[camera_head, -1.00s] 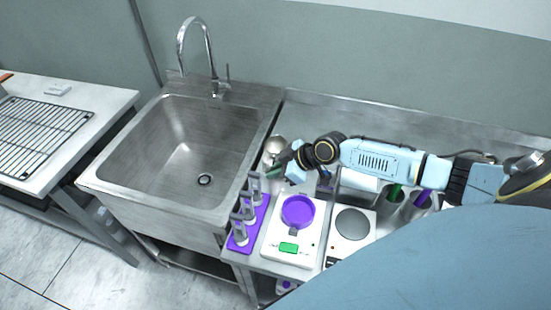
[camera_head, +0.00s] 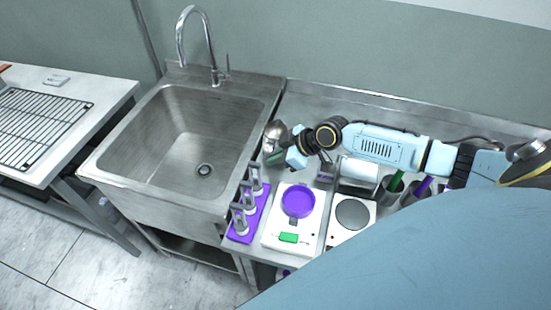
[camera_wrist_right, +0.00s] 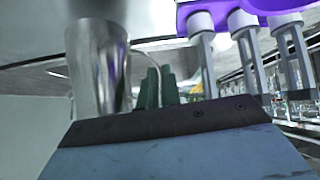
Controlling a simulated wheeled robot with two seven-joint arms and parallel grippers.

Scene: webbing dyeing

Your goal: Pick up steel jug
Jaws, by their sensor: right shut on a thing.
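The steel jug (camera_head: 275,135) stands out as a small shiny vessel between the sink and my right arm, at the back of the counter. It also shows in the right wrist view (camera_wrist_right: 97,70), upper left, as a tall metal body with a thin curved handle. My right gripper (camera_head: 273,158) has dark green fingers, seen in the right wrist view (camera_wrist_right: 158,88) beside the jug. The fingers are shut on the jug at its handle side; the exact grip is partly hidden. My left gripper is not in view.
A purple rack (camera_head: 238,234) with several grey-handled tools stands in front of the gripper. A white scale (camera_head: 275,238) with a purple dish (camera_head: 298,202) and a hotplate (camera_head: 352,214) are to its right. The sink (camera_head: 165,170) is to the left.

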